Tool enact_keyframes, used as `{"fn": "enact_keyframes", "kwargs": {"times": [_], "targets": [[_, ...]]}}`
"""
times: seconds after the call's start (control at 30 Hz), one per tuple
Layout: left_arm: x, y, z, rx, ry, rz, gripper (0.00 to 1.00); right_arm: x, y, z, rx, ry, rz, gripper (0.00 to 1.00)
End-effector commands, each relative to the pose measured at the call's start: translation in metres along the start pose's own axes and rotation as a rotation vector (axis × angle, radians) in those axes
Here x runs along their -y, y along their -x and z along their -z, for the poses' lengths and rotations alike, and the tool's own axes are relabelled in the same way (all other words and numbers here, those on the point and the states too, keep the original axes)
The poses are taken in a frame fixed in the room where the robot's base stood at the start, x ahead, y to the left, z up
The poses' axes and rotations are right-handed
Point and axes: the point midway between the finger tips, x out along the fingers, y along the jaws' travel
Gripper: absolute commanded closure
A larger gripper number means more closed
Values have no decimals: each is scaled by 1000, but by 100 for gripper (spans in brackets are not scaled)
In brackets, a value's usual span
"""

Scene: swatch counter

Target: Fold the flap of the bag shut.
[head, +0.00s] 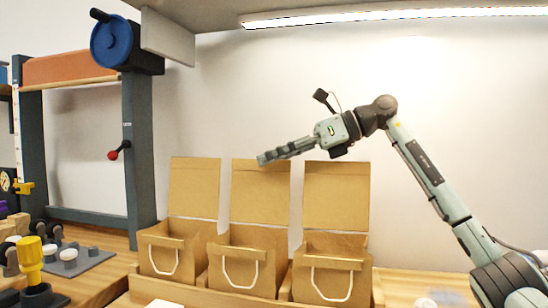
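Three brown paper bags stand side by side: a left bag (158,258), a middle bag (238,272) and a right bag (325,285), each with a white handle on the front. Their tall back flaps all stand upright: the left flap (195,190), the middle flap (260,200) and the right flap (336,200). My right gripper (264,158) points left, its fingertips overlapping the top edge of the middle flap in the picture. Whether it touches is unclear. Its fingers show edge-on, so I cannot tell their opening. My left gripper is out of view.
The bags stand in a low wooden tray (135,283) on the wooden counter. A dark frame (138,160) with a blue wheel (110,42) rises at left. A yellow-topped tool (30,258) stands front left. A shelf with a light strip (400,15) hangs above.

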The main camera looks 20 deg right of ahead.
Motion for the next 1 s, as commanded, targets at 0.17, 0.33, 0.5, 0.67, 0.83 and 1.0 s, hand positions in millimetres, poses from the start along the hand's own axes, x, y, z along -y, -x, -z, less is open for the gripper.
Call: {"fn": "enact_keyframes", "kwargs": {"times": [0.17,0.33,0.5,0.67,0.83,1.0], "targets": [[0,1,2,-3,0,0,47,0,0,0,0,0,0,89],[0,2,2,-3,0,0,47,0,0,0,0,0,0,100],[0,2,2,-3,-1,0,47,0,1,0,0,0,0,100],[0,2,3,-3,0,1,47,0,1,0,0,0,0,100],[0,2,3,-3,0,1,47,0,2,0,0,7,3,100],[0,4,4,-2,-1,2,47,0,7,3,-1,44,21,100]]}}
